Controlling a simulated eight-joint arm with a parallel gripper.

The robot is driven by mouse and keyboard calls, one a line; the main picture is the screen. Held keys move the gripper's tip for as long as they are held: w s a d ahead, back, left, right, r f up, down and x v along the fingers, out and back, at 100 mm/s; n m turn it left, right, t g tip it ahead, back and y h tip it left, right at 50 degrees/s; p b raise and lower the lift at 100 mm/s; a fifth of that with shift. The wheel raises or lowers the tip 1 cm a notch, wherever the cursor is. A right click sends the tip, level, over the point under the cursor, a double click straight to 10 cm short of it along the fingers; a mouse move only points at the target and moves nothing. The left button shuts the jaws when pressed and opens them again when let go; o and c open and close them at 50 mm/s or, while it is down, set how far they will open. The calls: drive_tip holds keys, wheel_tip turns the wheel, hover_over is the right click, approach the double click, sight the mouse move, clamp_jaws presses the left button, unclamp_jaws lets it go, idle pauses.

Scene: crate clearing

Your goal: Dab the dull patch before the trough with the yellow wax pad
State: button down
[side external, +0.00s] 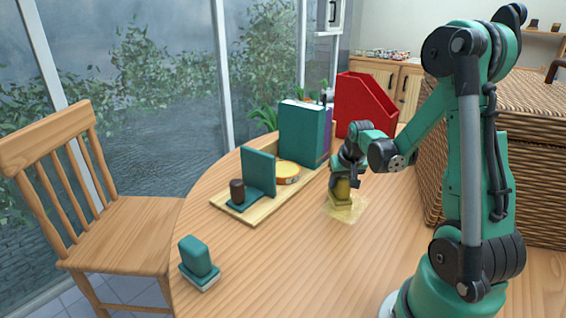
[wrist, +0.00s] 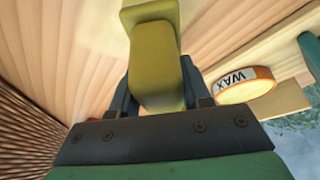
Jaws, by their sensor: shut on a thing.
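My gripper (side external: 343,180) is shut on the yellow wax pad (side external: 341,191), a block with a wider base. The pad also fills the middle of the wrist view (wrist: 155,70), between my fingers. In the side view it is upright, low over a pale, dull yellowish patch (side external: 355,211) on the table. The pad's base overlaps the patch; I cannot tell whether they touch. The wooden trough (side external: 257,217) is just left of and behind the patch. A round tin stands in it (side external: 288,173); its label reads WAX in the wrist view (wrist: 245,84).
The trough also holds a teal bookend (side external: 258,172), a small brown object (side external: 237,191) and upright books (side external: 302,133). A red file holder (side external: 364,106) stands behind. A teal block (side external: 198,260) sits at the front left. A wicker basket (side external: 535,180) is at right.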

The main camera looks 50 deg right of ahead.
drive_tip(key=shift+d, duration=2.75)
drive_tip(key=shift+d+r, duration=0.15)
drive_tip(key=shift+d, duration=0.1)
wheel_tip(320, 180, up, 8)
drive_tip(key=shift+a, duration=0.1)
